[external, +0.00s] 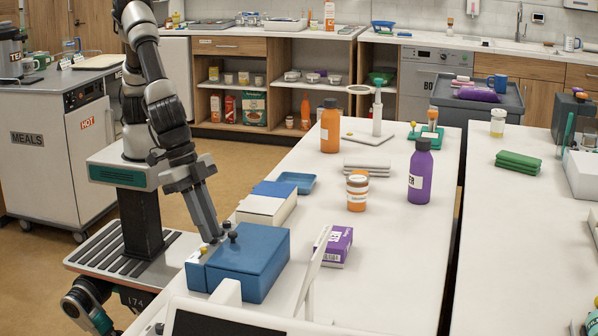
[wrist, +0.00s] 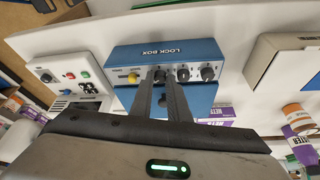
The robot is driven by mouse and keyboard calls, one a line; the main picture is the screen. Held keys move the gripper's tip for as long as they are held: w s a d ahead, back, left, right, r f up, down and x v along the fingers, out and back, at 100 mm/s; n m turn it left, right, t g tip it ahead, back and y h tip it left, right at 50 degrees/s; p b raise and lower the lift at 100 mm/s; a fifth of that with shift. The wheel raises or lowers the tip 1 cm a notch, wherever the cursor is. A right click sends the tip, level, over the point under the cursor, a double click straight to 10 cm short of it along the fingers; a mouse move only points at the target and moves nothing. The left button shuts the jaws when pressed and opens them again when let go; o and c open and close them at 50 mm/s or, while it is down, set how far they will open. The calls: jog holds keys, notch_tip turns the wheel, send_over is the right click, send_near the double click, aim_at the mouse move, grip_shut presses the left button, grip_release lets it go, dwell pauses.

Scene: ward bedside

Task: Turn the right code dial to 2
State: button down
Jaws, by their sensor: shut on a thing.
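The blue lock box (external: 255,262) stands on the near end of the white bedside table. In the wrist view its front panel (wrist: 125,57) appears with the lettering upside down. A row there holds a yellow knob (wrist: 133,77) and three black dials. The right code dial (wrist: 159,75) is the black one beside the yellow knob, at the left in this picture. The middle dial (wrist: 183,75) and the far dial (wrist: 208,72) are free. My gripper (wrist: 161,74) is shut on the right code dial, which its fingers partly cover. My gripper also shows in the external view (external: 212,238). The dial's number is unreadable.
A white control box (wrist: 65,78) with coloured buttons is beside the lock box. A cream box (external: 266,207) stands behind it. A purple carton (external: 335,246) and a tilted white panel (external: 313,262) are to its right. Bottles stand farther back.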

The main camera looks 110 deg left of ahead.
jog(key=c, duration=2)
grip_release()
jog(key=p+v, duration=0.2)
jog(key=v, duration=1.5)
jog(key=shift+s+r, duration=0.2)
